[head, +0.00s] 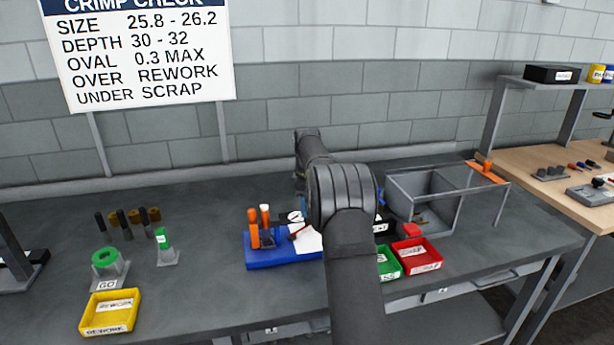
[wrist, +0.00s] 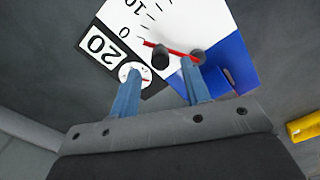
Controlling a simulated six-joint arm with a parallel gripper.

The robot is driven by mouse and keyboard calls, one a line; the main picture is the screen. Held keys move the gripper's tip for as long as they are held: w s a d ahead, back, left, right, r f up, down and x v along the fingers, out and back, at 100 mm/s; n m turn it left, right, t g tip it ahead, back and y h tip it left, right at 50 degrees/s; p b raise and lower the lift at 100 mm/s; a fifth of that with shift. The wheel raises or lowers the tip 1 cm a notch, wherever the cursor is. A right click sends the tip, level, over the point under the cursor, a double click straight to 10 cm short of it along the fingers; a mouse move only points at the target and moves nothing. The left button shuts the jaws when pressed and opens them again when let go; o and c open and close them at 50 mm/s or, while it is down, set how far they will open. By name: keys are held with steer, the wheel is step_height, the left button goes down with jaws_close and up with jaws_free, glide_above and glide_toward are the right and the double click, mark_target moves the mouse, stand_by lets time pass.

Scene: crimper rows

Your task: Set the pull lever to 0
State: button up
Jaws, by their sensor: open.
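The blue device (head: 285,248) stands on the bench left of my arm, with a white scale plate (head: 308,240) on it. In the wrist view the white scale plate (wrist: 190,20) carries 0 and 10, and a red pointer (wrist: 168,48) ends close to the 0 mark. A dark round knob (wrist: 160,56) shows near the pointer. I cannot tell which part is the pull lever. My gripper (wrist: 158,75) is open, its blue fingers apart over the plate's lower edge; I cannot tell if either touches. In the head view my arm hides the gripper's tips.
Two orange-handled tools (head: 254,228) stand at the blue device's left. A green tray (head: 388,262) and a red tray (head: 418,256) lie right of my arm. A yellow tray (head: 110,312) is front left. A clear-walled box (head: 440,195) stands behind right. Bench between yellow tray and device is clear.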

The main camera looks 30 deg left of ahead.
step_height(320, 180, up, 14)
stand_by(0.3)
stand_by(0.5)
step_height(320, 180, down, 17)
steer(key=shift+f, duration=0.2)
stand_by(0.5)
steer(key=shift+d+f, duration=0.1)
steer(key=shift+f, duration=0.05)
steer(key=shift+d+r+m, duration=0.2)
steer(key=shift+d+m, duration=0.05)
steer(key=shift+m, duration=0.25)
steer(key=m, duration=0.1)
steer(key=d+m, duration=0.1)
steer(key=shift+s+d+m, duration=0.15)
steer(key=shift+s+m, duration=0.15)
steer(key=shift+s, duration=0.1)
steer(key=m, duration=0.1)
steer(key=s+d+m, duration=0.1)
steer(key=m, duration=0.1)
steer(key=d+m, duration=0.1)
steer(key=shift+s+m, duration=0.3)
steer(key=shift+s, duration=0.1)
step_height(320, 180, up, 8)
stand_by(1.5)
